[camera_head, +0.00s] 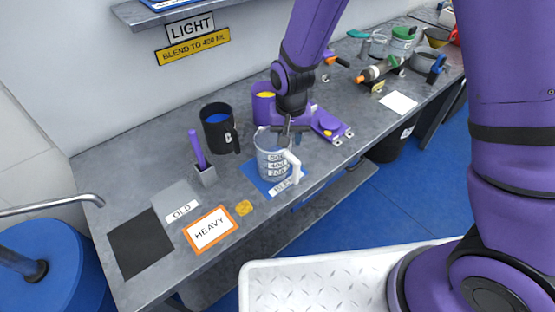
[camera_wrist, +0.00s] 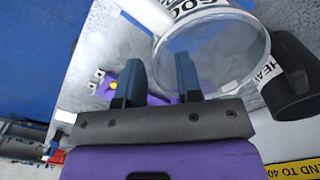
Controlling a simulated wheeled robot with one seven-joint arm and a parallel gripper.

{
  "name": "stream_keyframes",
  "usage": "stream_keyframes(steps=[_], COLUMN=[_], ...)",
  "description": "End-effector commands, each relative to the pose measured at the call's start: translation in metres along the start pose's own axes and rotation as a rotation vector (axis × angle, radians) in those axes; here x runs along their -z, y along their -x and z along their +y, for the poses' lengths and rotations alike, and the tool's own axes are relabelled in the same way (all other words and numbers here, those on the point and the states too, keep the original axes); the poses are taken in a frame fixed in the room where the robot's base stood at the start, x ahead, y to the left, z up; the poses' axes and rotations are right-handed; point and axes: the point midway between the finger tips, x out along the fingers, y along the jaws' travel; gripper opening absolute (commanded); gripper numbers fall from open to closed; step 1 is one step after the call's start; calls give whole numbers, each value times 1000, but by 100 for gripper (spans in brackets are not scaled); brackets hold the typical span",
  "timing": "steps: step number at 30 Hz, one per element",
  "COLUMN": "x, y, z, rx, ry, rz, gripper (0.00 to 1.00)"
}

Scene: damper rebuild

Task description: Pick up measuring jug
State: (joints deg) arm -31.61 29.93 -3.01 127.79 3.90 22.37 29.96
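The clear measuring jug (camera_head: 270,163), with printed markings and a white handle (camera_head: 292,166), stands upright on a blue mat (camera_head: 254,176) on the workbench. My gripper (camera_head: 290,135) is at the jug's rim, on its far right side. In the wrist view the jug (camera_wrist: 225,50) looks empty, with its handle toward the top. My gripper (camera_wrist: 160,82) is open. One finger overlaps the jug's mouth and the other lies outside it. I cannot tell whether the rim is between the fingers or they touch it.
A black mug (camera_head: 218,130) with blue contents stands left of the jug. A purple mug (camera_head: 262,108) stands behind it, and a purple device (camera_head: 328,124) lies to the right.

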Motion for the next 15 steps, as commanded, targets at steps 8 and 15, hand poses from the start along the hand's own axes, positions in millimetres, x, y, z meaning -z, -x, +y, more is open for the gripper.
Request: stream_keyframes(steps=[8,15], x=[-1,-1], y=[-15,-14], z=[0,0], rx=[0,0], ry=[1,1], rz=[0,0], gripper=[33,12])
